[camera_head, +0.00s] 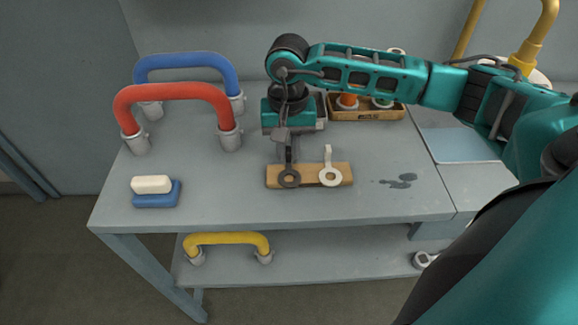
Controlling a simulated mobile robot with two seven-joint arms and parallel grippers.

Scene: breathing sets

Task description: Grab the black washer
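The black washer (289,179) is a dark ring with an upright tab, at the left part of a small wooden block (311,182) on the grey table. A white washer (330,177) of like shape sits to its right on the same block. My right gripper (284,150) comes down from the teal arm, right above and behind the black washer, with its fingers at or very near the tab. The fingers partly hide the tab, and I cannot tell whether they are closed on it. My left gripper is not in view.
A red hose (172,91) and a blue hose (188,60) arch at the left. A white bar lies on a blue block (157,198). A wooden tray (367,113) with colored parts is behind. A yellow hose (226,238) is on the lower shelf. A dark stain (399,181) marks the right.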

